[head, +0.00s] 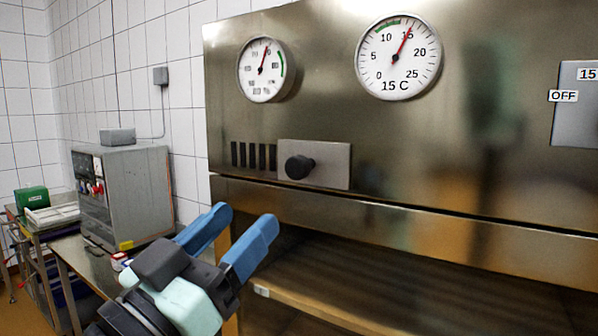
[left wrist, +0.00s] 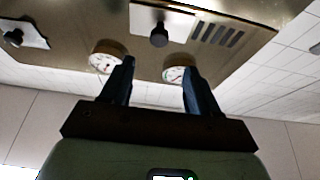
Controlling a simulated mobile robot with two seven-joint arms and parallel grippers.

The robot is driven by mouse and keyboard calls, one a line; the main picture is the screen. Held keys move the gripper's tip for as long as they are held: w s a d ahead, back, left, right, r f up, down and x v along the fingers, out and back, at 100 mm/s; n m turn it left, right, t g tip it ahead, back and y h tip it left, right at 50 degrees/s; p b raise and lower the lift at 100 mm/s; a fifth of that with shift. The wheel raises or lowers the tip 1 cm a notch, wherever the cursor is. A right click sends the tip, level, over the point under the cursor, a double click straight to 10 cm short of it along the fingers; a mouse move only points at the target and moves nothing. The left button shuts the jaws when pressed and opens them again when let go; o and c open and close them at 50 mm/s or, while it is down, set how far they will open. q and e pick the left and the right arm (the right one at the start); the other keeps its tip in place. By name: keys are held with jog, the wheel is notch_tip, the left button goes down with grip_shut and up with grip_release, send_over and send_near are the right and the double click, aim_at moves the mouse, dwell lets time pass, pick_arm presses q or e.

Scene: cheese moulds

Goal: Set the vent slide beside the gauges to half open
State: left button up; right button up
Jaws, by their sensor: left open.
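The vent slide (head: 331,165) is a flat metal plate with a black knob (head: 299,167) on the steel panel below the gauges. Several dark vent slots (head: 253,156) show uncovered to the left of the plate. Any slots behind the plate are hidden. My left gripper (head: 246,228) is open and empty, below and left of the knob, apart from it. In the left wrist view the knob (left wrist: 159,36) and slots (left wrist: 217,34) show beyond the open fingers (left wrist: 158,80). My right gripper is not in view.
Two round gauges, a left one (head: 266,69) and a right one reading about 15 C (head: 398,56), sit above the slide. A switch plate (head: 577,115) is at the right. A wooden shelf (head: 330,300) lies below the panel. A grey box (head: 124,195) stands at left.

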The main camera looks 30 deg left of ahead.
aim_at(294, 172)
pick_arm(q)
jog(key=p+x, duration=0.3)
jog(key=x, duration=1)
jog(key=shift+w+f+p, duration=0.1)
jog(key=shift+w+p, duration=0.1)
jog(key=shift+p, duration=0.1)
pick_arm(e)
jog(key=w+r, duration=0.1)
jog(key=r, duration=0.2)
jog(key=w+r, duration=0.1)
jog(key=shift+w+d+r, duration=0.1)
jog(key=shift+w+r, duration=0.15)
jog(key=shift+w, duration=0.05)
